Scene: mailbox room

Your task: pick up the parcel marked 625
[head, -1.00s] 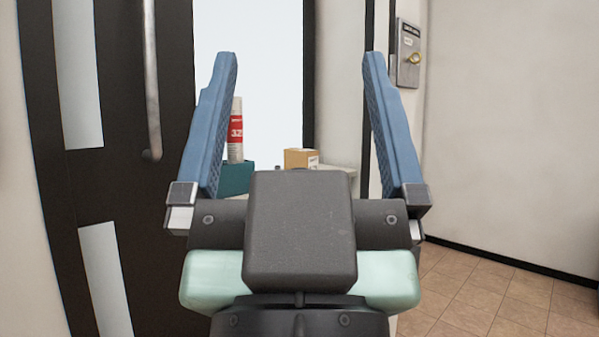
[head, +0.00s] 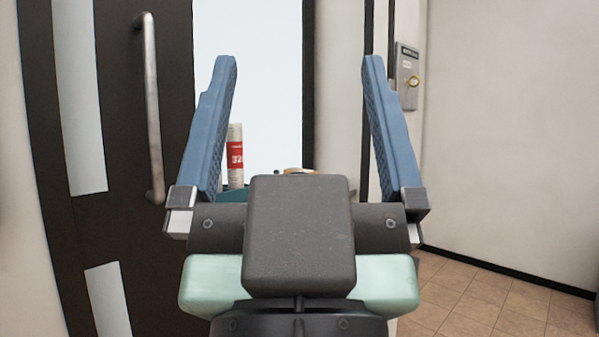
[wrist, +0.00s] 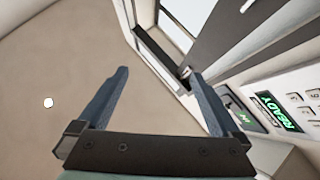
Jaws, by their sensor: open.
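In the head view my gripper (head: 299,62) is open and empty, its two blue fingers pointing up and forward. Beyond it, low between the fingers, a thin sliver of a tan box (head: 299,171) shows just above my dark gripper body, which hides the rest. No 625 marking can be read on it. In the wrist view the open gripper (wrist: 159,73) holds nothing, and no parcel shows there.
A white and red can (head: 235,157) stands by a teal container (head: 233,195) behind the left finger. A dark door with a long handle (head: 152,105) is at left. A lock plate (head: 408,65) is on the wall. The wrist view shows a keypad with a READY display (wrist: 277,111).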

